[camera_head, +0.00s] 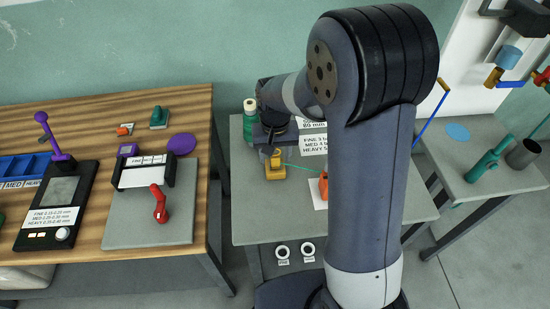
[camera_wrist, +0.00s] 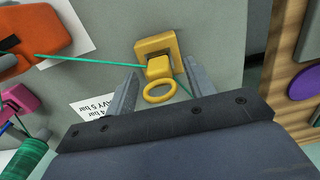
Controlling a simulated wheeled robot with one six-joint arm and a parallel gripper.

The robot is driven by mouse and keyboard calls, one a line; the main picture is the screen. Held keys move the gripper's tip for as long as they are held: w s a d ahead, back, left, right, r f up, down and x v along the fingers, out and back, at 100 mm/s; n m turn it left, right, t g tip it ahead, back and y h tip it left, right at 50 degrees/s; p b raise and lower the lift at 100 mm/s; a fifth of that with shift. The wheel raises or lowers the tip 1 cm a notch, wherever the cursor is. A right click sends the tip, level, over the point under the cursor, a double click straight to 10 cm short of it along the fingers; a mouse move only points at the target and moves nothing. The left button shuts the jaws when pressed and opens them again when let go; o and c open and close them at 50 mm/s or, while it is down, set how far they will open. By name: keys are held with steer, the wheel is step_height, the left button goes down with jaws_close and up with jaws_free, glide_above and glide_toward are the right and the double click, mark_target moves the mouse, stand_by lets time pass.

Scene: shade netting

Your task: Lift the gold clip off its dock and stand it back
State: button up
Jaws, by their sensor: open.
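The gold clip (camera_wrist: 159,67) shows in the wrist view as a small yellow block with a yellow ring (camera_wrist: 160,92) on the near side. It is at a square yellow dock (camera_wrist: 155,46) on the grey table. My gripper (camera_wrist: 160,72) is open, with one finger on each side of the clip; I cannot tell whether either touches it. In the head view the dock (camera_head: 276,173) sits near the table's left side, with the clip (camera_head: 275,158) above it, just below the end of my arm, which partly hides the area.
A thin green line (camera_wrist: 90,61) runs past the clip to an orange object (camera_wrist: 40,38). A printed card (camera_wrist: 94,106) and a green spool (camera_wrist: 28,157) are close by. A wooden table (camera_head: 90,120) with tools stands to the left, across a gap.

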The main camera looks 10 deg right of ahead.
steer(key=shift+f, duration=0.95)
steer(key=c, duration=1)
step_height(320, 180, up, 10)
steer(key=shift+f, duration=0.1)
steer(key=shift+r+p, duration=2)
steer(key=shift+r, duration=0.6)
